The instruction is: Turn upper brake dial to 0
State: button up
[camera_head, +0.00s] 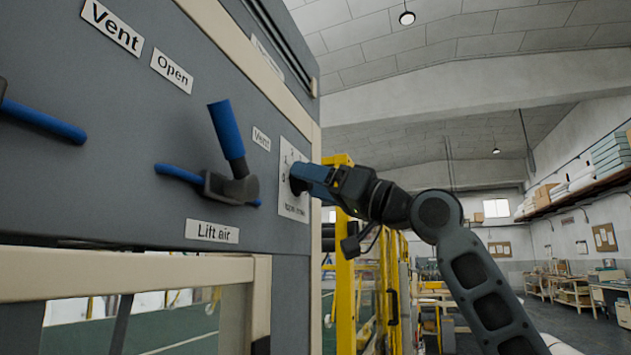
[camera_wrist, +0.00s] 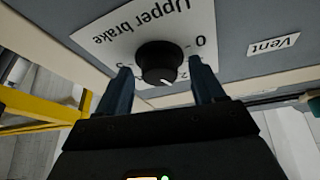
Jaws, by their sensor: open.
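The upper brake dial (camera_wrist: 158,62) is a round black knob with a white pointer line, on a white plate (camera_wrist: 120,35) lettered "Upper brake", upside down in the wrist view. The pointer is toward the bottom of that view, away from the 0 at the right. A 5 shows at the left, and other scale marks are partly hidden. My gripper (camera_wrist: 160,68) is open, with one blue finger on each side of the knob. Whether the fingers touch it I cannot tell. In the head view my gripper (camera_head: 302,178) is at the plate (camera_head: 292,205) and hides the dial.
The grey panel carries a blue-handled lever (camera_head: 228,140) by the "Lift air" label (camera_head: 212,231), and another blue handle (camera_head: 45,122) at far left. A yellow frame (camera_head: 346,290) stands behind my gripper. Shelves and benches are far off at the right.

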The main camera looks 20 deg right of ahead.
jog(key=shift+c, duration=0.3)
jog(key=c, duration=1)
jog(key=shift+f+n+b, duration=0.1)
jog(key=shift+n+b, duration=0.2)
jog(key=shift+b, duration=0.1)
jog(key=n+y+b, duration=0.1)
jog(key=n+g+y+b, duration=0.1)
jog(key=n+b, duration=0.1)
jog(key=shift+w+f+n+b, duration=0.1)
jog(key=shift+f+n+b, duration=0.1)
jog(key=shift+n+b, duration=0.1)
jog(key=shift+w+d+r+n+g+y+b, duration=0.15)
jog(key=shift+n+g+y, duration=0.35)
jog(key=shift+n+g, duration=1.75)
jog(key=shift+d+r+n+g+y+b, duration=0.15)
jog(key=shift+n+g+y, duration=0.45)
jog(key=shift+n, duration=3.15)
jog(key=shift+w+r+n+g+y, duration=0.15)
jog(key=shift+n+g+y, duration=0.25)
jog(key=shift+n+g, duration=1.9)
jog(key=shift+n+t, duration=0.75)
jog(key=shift+n, duration=0.25)
